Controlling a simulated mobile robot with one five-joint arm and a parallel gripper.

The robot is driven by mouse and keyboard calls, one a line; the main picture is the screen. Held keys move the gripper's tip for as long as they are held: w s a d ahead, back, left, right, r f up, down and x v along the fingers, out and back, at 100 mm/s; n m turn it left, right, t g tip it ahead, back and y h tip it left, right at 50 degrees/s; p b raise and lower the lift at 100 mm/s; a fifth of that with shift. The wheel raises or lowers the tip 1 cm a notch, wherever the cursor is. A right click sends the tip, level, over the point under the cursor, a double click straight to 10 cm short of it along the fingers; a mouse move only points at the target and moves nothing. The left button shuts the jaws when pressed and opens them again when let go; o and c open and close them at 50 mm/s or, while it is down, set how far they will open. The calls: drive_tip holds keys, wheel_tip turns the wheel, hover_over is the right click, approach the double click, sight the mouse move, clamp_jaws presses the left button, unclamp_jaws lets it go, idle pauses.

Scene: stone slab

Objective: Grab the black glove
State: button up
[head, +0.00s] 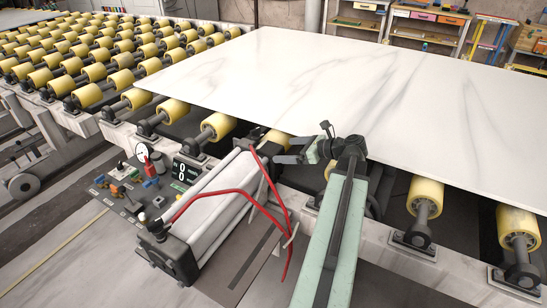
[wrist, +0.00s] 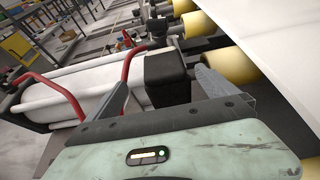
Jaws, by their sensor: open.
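I cannot make out a black glove in either view. My gripper (head: 278,150) is open at the front edge of the white marble slab (head: 300,80), beside the machine with red tube handles (head: 215,193). In the wrist view my gripper (wrist: 162,78) has its two grey fingers spread wide. A black block-like part (wrist: 167,78) shows between the fingers; I cannot tell its distance, and no contact is clear. My arm hides part of the area below the slab edge.
Yellow rollers (head: 98,72) fill the left and run under the slab. A control panel (head: 130,187) with a gauge and small coloured parts is at the left front. More yellow rollers (head: 424,197) stand at the right. Workbenches (head: 427,15) line the back.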

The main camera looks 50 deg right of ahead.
sight(278, 150)
drive_tip(key=x, duration=0.2)
drive_tip(key=b+x, duration=0.1)
drive_tip(key=x, duration=0.1)
drive_tip(key=b+x, duration=0.1)
drive_tip(key=x, duration=0.1)
drive_tip(key=shift+d+f, duration=0.3)
drive_tip(key=shift+d, duration=0.05)
drive_tip(key=shift+w+a, duration=0.15)
drive_tip(key=shift+w, duration=0.2)
